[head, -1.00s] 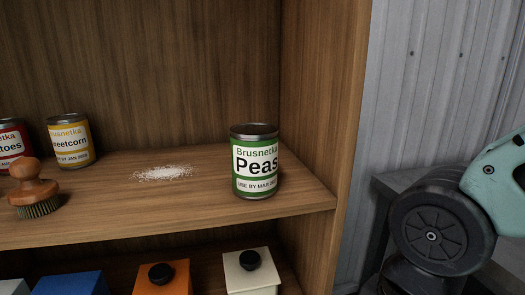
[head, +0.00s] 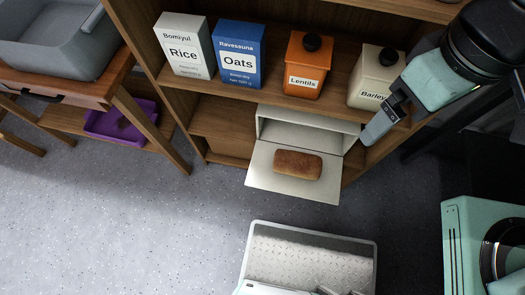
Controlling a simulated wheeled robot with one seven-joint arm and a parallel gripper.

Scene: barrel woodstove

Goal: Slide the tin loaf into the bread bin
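The tin loaf (head: 298,164) is a brown, brick-shaped loaf. It lies on the lowered front flap (head: 265,180) of the bread bin, just outside the opening. The bread bin (head: 310,128) is cream-white and open, standing low in the wooden shelf unit. Its inside is partly in shadow. My gripper (head: 374,132) hangs from my arm at the upper right, beside the bin's right end and apart from the loaf. I see it from the side, so the gap between its fingers is hidden.
Above the bin stand a Rice box (head: 184,50), an Oats box (head: 239,55), an orange Lentils canister (head: 306,70) and a cream Barley canister (head: 376,80). A mint-green appliance (head: 452,245) stands at the lower right. Open speckled floor (head: 150,225) lies at the left.

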